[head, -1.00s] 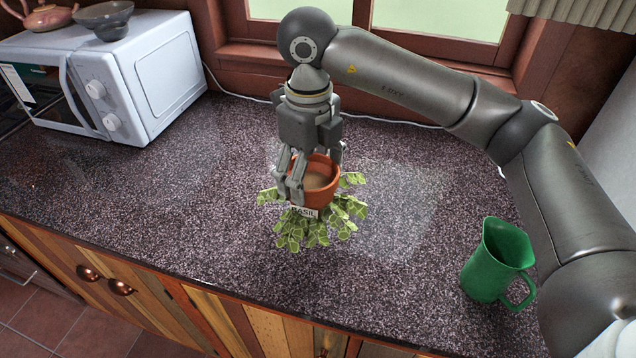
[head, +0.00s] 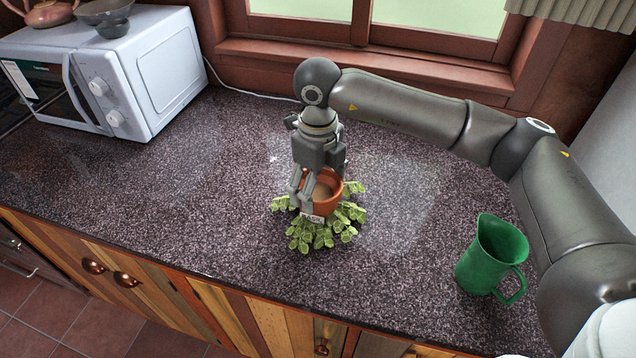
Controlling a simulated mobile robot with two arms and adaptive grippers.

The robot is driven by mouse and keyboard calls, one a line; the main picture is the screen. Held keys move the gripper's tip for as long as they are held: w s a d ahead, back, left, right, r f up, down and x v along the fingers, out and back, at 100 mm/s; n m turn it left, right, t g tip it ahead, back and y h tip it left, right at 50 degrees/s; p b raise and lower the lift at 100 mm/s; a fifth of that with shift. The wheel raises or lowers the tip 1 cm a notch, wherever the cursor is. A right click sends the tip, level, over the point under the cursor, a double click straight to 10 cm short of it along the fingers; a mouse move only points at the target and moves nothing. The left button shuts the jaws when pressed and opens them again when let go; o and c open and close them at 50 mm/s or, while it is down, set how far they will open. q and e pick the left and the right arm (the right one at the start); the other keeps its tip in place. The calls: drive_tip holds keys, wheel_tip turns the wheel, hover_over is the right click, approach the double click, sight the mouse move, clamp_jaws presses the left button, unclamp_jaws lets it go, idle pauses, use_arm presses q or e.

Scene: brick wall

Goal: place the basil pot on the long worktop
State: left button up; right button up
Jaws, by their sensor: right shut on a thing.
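The basil pot (head: 332,202) is a terracotta pot with green leaves and a small white label, in the middle of the head view. Its leaves spread below and around the pot, so it looks upside down. My right gripper (head: 308,192) points down and is shut on the pot's left side. The pot is over the long worktop (head: 190,215), a dark speckled surface. The leaves are at or very close to the worktop; I cannot tell if they touch. My left gripper is not in view.
A white microwave (head: 155,75) stands at the back left, with a grey bowl (head: 106,12) and a pink teapot (head: 48,12) on top. The worktop left of the pot is clear.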

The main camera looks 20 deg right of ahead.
sight(318, 194)
drive_tip(key=shift+f, duration=0.1)
drive_tip(key=o, duration=2.1)
wheel_tip(318, 194, up, 12)
drive_tip(key=shift+r+b, duration=0.2)
drive_tip(key=shift+b, duration=0.95)
